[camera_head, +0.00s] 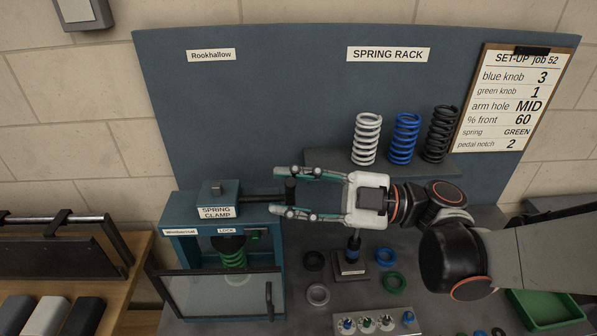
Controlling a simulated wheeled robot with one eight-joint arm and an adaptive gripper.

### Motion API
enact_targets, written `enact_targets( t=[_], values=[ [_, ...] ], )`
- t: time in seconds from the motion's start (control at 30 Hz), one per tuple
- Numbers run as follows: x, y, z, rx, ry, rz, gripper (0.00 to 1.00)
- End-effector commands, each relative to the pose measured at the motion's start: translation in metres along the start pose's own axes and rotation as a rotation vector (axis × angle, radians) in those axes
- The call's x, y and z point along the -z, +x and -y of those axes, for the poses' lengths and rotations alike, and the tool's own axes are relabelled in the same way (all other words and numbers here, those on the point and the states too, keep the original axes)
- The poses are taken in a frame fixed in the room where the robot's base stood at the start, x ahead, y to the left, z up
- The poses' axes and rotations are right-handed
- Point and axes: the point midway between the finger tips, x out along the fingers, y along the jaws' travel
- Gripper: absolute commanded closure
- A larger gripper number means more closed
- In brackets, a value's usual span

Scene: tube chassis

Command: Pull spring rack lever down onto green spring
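The spring clamp (217,212) is a blue-grey press frame at the left of the bench. A green spring (232,259) stands inside it under a dark pressing head, partly behind a clear door panel. A dark lever (258,195) runs roughly level to the right from the top block and ends in a black crossbar grip. My gripper (277,192) reaches in from the right, one finger on each side of this grip. I cannot tell whether the fingers press on it.
White, blue and black springs (404,139) stand on a shelf under the SPRING RACK sign. A small dark post (352,256) and loose rings lie below my gripper. A knob strip (376,323) is at the front. A green tray (549,309) is at the lower right.

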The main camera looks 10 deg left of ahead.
Motion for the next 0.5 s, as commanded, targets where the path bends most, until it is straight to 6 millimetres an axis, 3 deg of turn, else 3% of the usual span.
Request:
enact_targets(
  t=[0.33, 0.5],
  values=[
    [0.0, -0.001, -0.003, -0.004, 0.001, -0.001, 0.66],
    [0.0, -0.015, -0.004, -0.006, 0.001, 0.001, 0.66]
  ],
)
